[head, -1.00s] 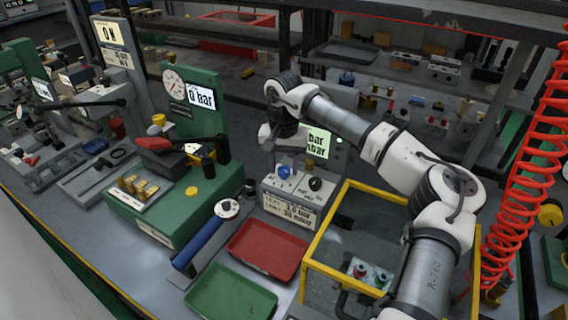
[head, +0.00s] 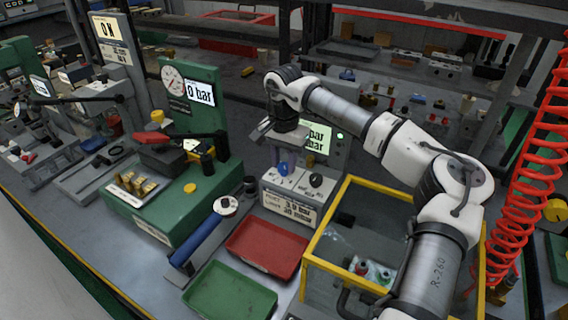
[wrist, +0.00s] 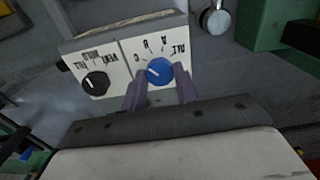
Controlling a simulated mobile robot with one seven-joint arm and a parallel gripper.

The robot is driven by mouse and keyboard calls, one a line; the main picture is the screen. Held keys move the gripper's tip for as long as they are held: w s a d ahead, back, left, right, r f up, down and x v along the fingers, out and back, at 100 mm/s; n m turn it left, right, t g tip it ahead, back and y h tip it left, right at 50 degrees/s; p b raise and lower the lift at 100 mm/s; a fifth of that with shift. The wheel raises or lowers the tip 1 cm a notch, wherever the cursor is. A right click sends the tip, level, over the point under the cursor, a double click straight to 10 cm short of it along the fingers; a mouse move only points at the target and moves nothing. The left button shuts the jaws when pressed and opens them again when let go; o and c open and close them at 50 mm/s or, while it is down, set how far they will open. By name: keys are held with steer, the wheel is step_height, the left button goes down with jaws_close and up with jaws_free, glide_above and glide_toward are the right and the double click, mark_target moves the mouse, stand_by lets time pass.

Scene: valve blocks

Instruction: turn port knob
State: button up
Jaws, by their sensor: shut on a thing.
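The port knob is a blue dial (wrist: 159,71) on the white face of a test box (wrist: 112,66), with marks ALL, A, B and C around it. It also shows in the head view (head: 283,169) under my wrist. My gripper (wrist: 161,76) is shut on the blue knob, one purple-grey finger on each side. The white mark on the knob lies on its left part in the wrist view, nearest the C side; its exact setting is hard to tell. A black knob (wrist: 96,84) marked FILL, HOLD, VENT sits beside it, untouched.
A display (head: 317,139) stands behind the box. A yellow-framed bin (head: 322,232) is to the right. Red (head: 240,255) and green (head: 206,287) trays lie in front. A green gauge stand (head: 214,110) is to the left.

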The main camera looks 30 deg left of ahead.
steer(key=m+b, duration=0.1)
steer(key=m, duration=0.3)
steer(key=shift+m, duration=0.4)
steer(key=m+b, duration=0.1)
steer(key=m, duration=0.4)
steer(key=shift+b, duration=0.3)
steer(key=m+b, duration=0.1)
steer(key=m, duration=0.4)
steer(key=shift+m, duration=0.4)
steer(key=m, duration=0.4)
steer(key=shift+b, duration=0.4)
steer(key=shift+m, duration=0.3)
steer(key=o, duration=1)
